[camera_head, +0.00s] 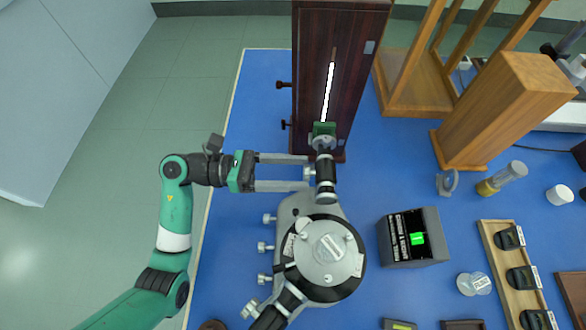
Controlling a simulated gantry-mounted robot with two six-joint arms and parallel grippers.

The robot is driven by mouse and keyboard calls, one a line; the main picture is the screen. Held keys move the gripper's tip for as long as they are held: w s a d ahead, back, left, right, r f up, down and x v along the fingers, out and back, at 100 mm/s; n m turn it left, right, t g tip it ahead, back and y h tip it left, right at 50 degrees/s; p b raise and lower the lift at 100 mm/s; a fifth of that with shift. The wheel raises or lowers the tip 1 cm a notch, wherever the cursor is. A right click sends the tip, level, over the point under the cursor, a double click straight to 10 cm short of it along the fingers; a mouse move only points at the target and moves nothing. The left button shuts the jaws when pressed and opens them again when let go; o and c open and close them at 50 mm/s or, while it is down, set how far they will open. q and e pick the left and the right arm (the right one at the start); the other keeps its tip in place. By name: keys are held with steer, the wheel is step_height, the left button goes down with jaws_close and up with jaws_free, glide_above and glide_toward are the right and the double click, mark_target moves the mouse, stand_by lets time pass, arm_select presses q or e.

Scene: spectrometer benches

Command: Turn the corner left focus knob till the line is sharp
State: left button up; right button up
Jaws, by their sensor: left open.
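A grey spectrometer (325,258) with a round top stands on the blue bench. Its black and silver tube (326,178) points up the picture to a green end piece. A small silver knob (309,173) sticks out from the tube's left side. My left gripper (306,172) is open, with one finger above and one below this knob; contact cannot be told. Several other silver knobs (265,247) line the spectrometer's left side. A dark display box (414,237) to the right shows a bright green patch and small text. My right gripper is out of view.
A tall dark wooden housing (312,60) with a glowing white strip stands behind the tube.

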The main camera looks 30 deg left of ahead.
arm_select(q)
jaws_close()
stand_by(0.3)
steer(key=shift+f+n+p, duration=0.1)
steer(key=shift+n+p, duration=10)
steer(key=shift+n, duration=3.5)
